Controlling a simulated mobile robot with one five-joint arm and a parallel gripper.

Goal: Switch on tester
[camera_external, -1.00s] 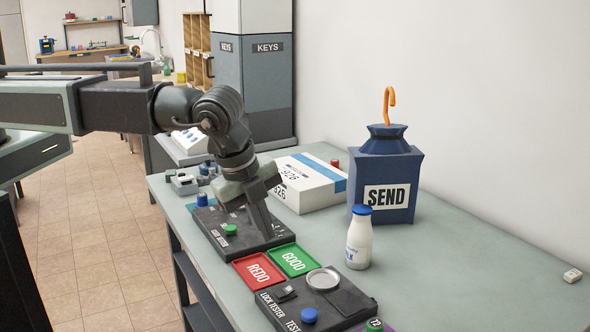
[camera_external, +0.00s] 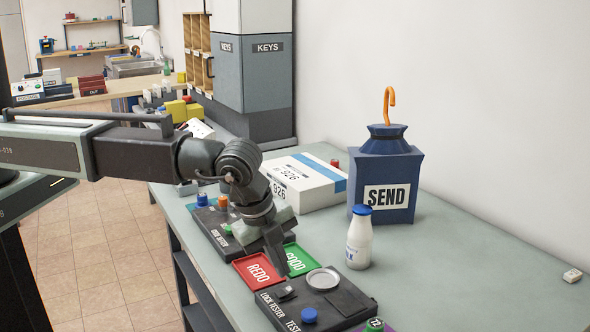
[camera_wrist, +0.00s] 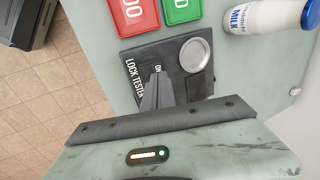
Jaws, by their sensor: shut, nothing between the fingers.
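The lock tester (camera_external: 340,307) is a dark box at the front of the table, with a blue button (camera_external: 309,315), a round silver dish (camera_external: 323,279) and a small dark switch (camera_external: 286,293). In the wrist view the lock tester (camera_wrist: 133,60) lies under my gripper, with part of its face and the blue button hidden. In the wrist view my gripper (camera_wrist: 156,75) covers the area beside the letters "ON". Contact with the tester cannot be told.
The red REDO tray (camera_external: 257,270) and green GOOD tray (camera_external: 300,259) lie behind the tester. A milk bottle (camera_external: 359,238) and blue SEND box (camera_external: 384,185) stand right. Another dark tester (camera_external: 212,224) and a white parcel (camera_external: 306,184) are behind. The right table area is mostly clear.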

